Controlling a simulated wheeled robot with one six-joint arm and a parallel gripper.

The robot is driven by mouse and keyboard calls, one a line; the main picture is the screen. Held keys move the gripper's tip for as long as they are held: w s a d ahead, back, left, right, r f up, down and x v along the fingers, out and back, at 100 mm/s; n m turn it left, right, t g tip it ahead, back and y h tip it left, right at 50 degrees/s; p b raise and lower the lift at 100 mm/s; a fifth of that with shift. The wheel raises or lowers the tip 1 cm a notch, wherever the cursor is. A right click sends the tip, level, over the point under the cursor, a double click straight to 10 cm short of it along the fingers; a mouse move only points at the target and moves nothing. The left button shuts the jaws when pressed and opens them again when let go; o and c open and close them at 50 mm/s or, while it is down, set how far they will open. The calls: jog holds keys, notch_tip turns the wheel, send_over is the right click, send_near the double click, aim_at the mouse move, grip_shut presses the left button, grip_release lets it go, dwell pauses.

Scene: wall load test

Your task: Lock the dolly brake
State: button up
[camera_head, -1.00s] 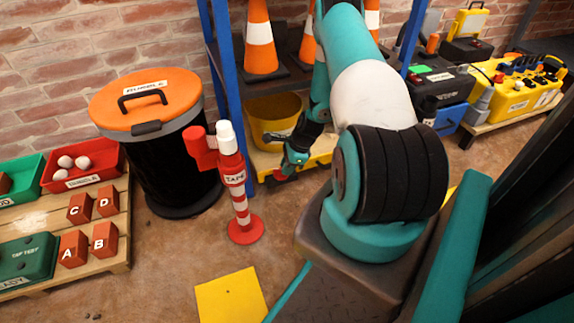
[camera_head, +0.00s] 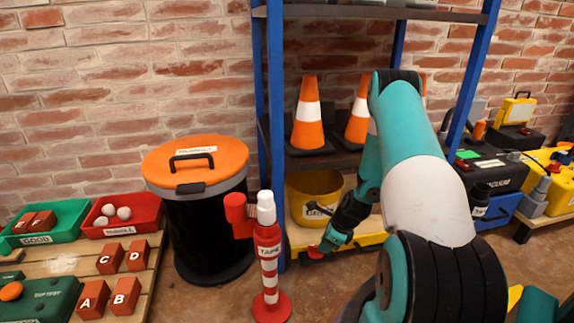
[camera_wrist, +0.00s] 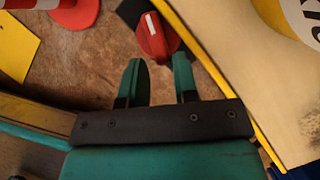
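The dolly (camera_head: 372,239) has yellow edges and stands at the foot of the blue shelf, with a yellow bucket (camera_head: 313,197) on it. In the wrist view its pale deck (camera_wrist: 243,82) fills the right side. The brake looks to be the red round knob with a white mark (camera_wrist: 152,36) at the dolly's edge; it shows small in the head view (camera_head: 315,253). My gripper (camera_wrist: 160,68) is open, with nothing between its fingers. The knob lies just beyond the fingertips; I cannot tell whether they touch. In the head view my gripper (camera_head: 330,243) partly hides the dolly's front left corner.
A red-and-white tape post (camera_head: 269,262) stands left of my gripper, before a black bin with orange lid (camera_head: 196,170). A pallet with lettered bricks (camera_head: 125,293) is at far left. Blue shelf posts (camera_head: 269,130) rise behind the dolly. Yellow machines (camera_head: 562,195) stand at right.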

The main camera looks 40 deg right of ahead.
jog(key=p+v, duration=0.9)
jog(key=v, duration=0.7)
jog(key=w+a+r+n+y+p, duration=0.1)
jog(key=w+a+r+n, duration=0.3)
jog(key=a+r+n, duration=0.3)
jog(key=w+a+r+n+g+y+p, duration=0.1)
jog(key=w+a+r+n, duration=0.3)
jog(key=a+r+n, duration=0.3)
jog(key=shift+w+a+r, duration=0.35)
jog(key=shift+a+r, duration=0.85)
jog(key=shift+r, duration=0.65)
